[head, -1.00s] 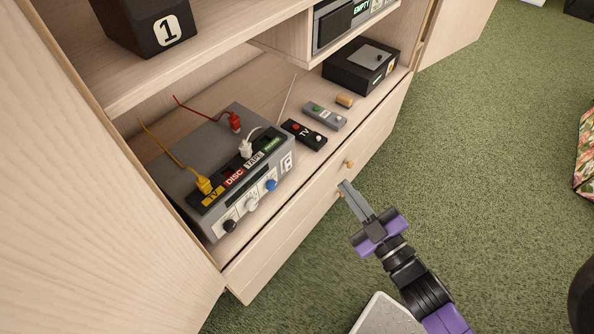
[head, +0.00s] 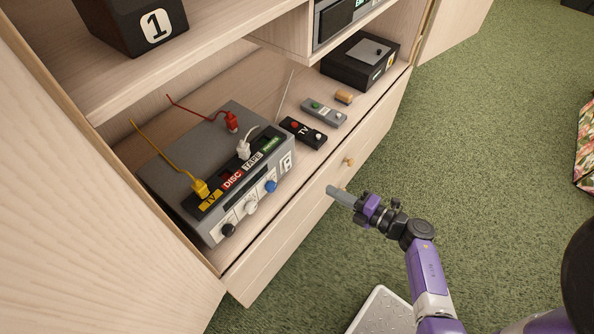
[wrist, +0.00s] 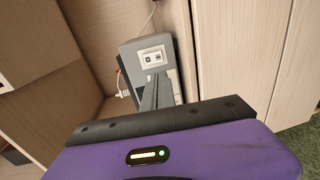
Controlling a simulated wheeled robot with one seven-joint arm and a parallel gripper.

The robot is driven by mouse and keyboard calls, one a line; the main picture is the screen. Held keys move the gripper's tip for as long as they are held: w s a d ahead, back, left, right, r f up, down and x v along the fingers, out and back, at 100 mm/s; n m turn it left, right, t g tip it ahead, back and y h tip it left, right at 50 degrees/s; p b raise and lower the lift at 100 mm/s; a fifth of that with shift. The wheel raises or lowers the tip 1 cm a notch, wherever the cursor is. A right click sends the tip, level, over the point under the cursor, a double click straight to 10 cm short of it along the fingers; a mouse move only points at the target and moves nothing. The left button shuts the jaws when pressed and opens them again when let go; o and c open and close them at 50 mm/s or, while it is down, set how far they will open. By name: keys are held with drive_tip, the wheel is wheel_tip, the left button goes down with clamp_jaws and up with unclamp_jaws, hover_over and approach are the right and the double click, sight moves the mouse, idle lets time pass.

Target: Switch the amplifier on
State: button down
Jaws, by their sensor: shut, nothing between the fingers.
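The amplifier (head: 178,160) is a grey box on the lower shelf, with several knobs on its front and yellow, red and white plugs in its labelled top row. A white rocker switch plate (head: 287,162) is at its right end. In the wrist view the switch plate (wrist: 152,58) shows on the amplifier's grey end (wrist: 133,50), straight beyond the fingers. My gripper (head: 331,191) is shut and empty, in front of the cabinet and to the right of the amplifier, pointing left. Its closed fingers (wrist: 157,82) overlap the lower amplifier in the wrist view. A gap separates fingers and switch.
A black TV remote (head: 303,132) and a grey remote (head: 323,112) lie right of the amplifier. A wooden block (head: 344,96) and black box (head: 360,62) sit farther right. A drawer knob (head: 349,161) sticks out near my gripper. An open door (head: 80,220) stands left.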

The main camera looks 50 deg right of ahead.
sight(289, 168)
drive_tip(key=shift+w, duration=0.1)
drive_tip(key=w, duration=0.4)
drive_tip(key=w+f, duration=0.1)
drive_tip(key=w, duration=0.8)
drive_tip(key=shift+w+a+f+b, duration=0.25)
drive_tip(key=shift+w+f+b, duration=0.05)
drive_tip(key=shift+w+b, duration=0.05)
drive_tip(key=shift+w+f, duration=0.1)
drive_tip(key=shift+w, duration=0.1)
